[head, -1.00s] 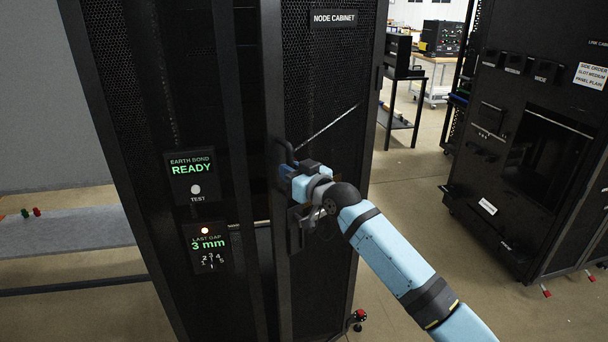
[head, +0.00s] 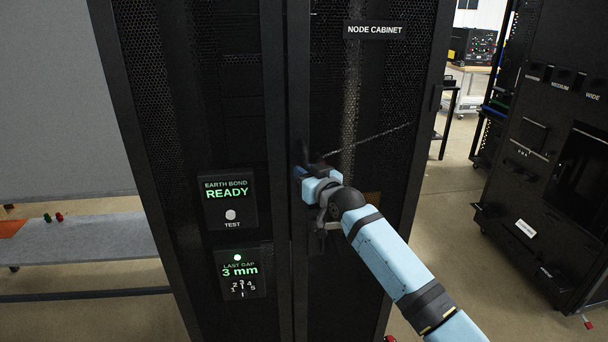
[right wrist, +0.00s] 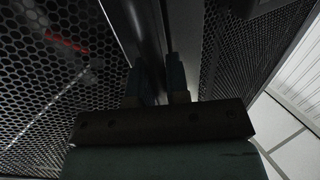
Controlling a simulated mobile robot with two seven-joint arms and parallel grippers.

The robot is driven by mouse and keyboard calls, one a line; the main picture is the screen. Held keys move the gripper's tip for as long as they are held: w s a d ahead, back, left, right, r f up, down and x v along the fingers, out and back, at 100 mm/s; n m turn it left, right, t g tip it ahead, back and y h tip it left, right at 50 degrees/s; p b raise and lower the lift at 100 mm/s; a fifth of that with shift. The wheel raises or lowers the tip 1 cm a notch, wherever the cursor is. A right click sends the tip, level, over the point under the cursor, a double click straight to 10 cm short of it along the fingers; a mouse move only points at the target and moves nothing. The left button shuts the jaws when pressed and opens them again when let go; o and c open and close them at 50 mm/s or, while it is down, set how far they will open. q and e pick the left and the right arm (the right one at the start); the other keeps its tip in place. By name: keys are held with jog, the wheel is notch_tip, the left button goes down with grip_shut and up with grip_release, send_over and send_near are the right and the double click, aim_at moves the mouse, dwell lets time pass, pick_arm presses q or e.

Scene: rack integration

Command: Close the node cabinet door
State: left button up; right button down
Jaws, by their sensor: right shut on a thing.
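The node cabinet door (head: 385,90) is a tall black mesh panel with a white "NODE CABINET" label. Its left edge lies close against the cabinet's dark upright (head: 277,110); I cannot tell whether a thin gap remains. My right gripper (head: 302,174) is at the door's left edge, at the handle, whose grip is mostly hidden by the gripper. In the right wrist view, the two fingers (right wrist: 156,82) are closed around the upright handle bar (right wrist: 150,45), with mesh on both sides. My left gripper is not in view.
An "EARTH BOND READY" panel (head: 229,203) and a "LAST GAP 3 mm" panel (head: 241,271) with a green light are left of the door. A grey bench (head: 100,250) stands at left. Another black cabinet (head: 530,190) stands at right, with open floor (head: 440,210) between.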

jog(key=shift+w+a, duration=0.2)
jog(key=shift+w, duration=0.15)
jog(key=c, duration=1.1)
grip_release()
jog(key=shift+s+d, duration=0.15)
jog(key=shift+s, duration=0.1)
pick_arm(q)
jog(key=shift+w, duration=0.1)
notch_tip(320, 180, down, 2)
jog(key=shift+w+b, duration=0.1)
jog(key=shift+b, duration=1.05)
pick_arm(e)
jog(key=v, duration=1.3)
jog(key=shift+s+d, duration=0.2)
jog(key=shift+s, duration=0.1)
jog(key=shift+f, duration=0.1)
